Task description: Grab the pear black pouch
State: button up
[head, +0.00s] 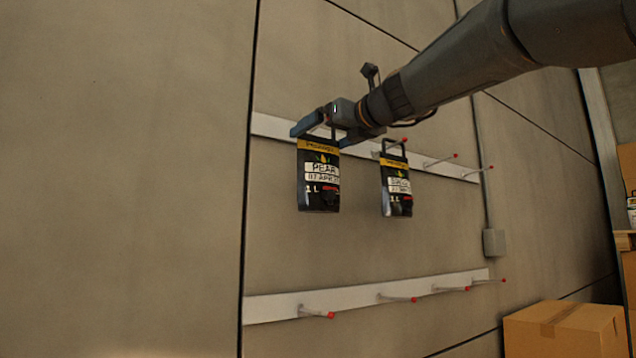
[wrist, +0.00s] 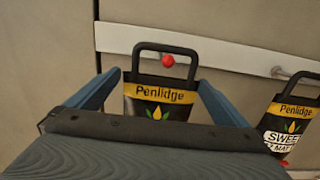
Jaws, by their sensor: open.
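The pear black pouch (head: 319,177) hangs by its top handle on the upper rail, with a yellow band and a white "PEAR" label. In the wrist view the same pouch (wrist: 158,104) stands between my fingers, its black handle looped around a red-tipped peg; its lower part is hidden by my gripper body. My gripper (head: 322,128) is open at the pouch's top, one finger on each side. In the wrist view a gap shows between the pouch and each finger, clearer on the left. I cannot tell whether the fingers reach fully past the pouch in depth.
A second black pouch (head: 396,185) hangs to the right, and in the wrist view its label reads "SWEE" (wrist: 291,125). The upper rail (head: 273,126) has bare red-tipped pegs further right. A lower rail (head: 270,308) has several empty pegs. A cardboard box (head: 560,332) stands lower right.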

jog(key=shift+p+x, duration=1.1)
jog(key=shift+x, duration=2.05)
jog(key=shift+d+f, duration=0.15)
jog(key=c, duration=1.9)
jog(key=shift+r, duration=0.25)
